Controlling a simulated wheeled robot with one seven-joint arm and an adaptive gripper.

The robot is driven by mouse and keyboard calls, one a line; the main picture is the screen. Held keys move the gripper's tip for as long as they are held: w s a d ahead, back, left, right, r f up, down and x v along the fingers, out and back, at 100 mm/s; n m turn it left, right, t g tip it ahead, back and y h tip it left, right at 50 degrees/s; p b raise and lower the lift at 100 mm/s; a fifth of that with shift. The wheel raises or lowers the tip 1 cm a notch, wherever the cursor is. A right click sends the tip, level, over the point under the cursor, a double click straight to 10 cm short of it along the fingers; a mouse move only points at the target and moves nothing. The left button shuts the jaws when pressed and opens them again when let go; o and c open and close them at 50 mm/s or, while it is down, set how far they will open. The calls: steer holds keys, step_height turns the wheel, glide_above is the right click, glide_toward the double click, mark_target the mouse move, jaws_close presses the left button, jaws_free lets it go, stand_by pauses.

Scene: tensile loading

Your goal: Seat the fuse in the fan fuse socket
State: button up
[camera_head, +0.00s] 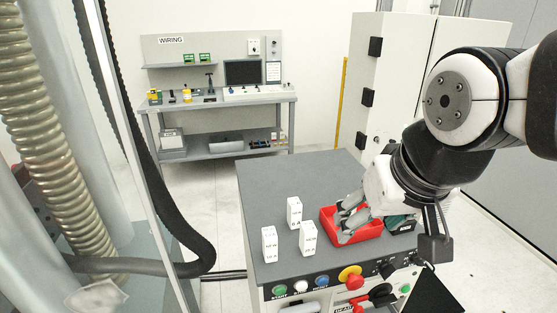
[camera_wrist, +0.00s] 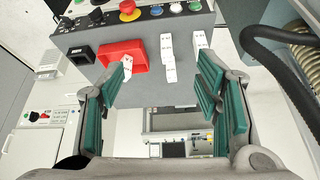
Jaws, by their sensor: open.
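My gripper (camera_head: 347,214) is over the red tray on the grey bench top in the head view. In the wrist view my gripper (camera_wrist: 161,78) is open, its green pads wide apart with nothing between them. A white labelled piece, perhaps a fuse (camera_wrist: 127,66), lies at the red tray's edge by the left finger. White fuse-like blocks stand beside the tray: one at the back (camera_head: 294,212), one at the left (camera_head: 269,244), one at the front (camera_head: 308,238). A dark socket-like block (camera_wrist: 82,54) sits beside the tray; its label is unreadable, so I cannot tell whether it is the fan socket.
The red tray (camera_head: 367,236) is partly hidden by my gripper. Buttons and a red emergency knob (camera_head: 350,276) line the bench front. The bench top (camera_head: 262,187) is clear at the back left.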

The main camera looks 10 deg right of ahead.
steer(key=shift+n, duration=0.6)
steer(key=s, duration=0.1)
steer(key=s+a+r, duration=0.1)
steer(key=s+r, duration=0.1)
steer(key=shift+s+a, duration=0.2)
steer(key=shift+a, duration=0.1)
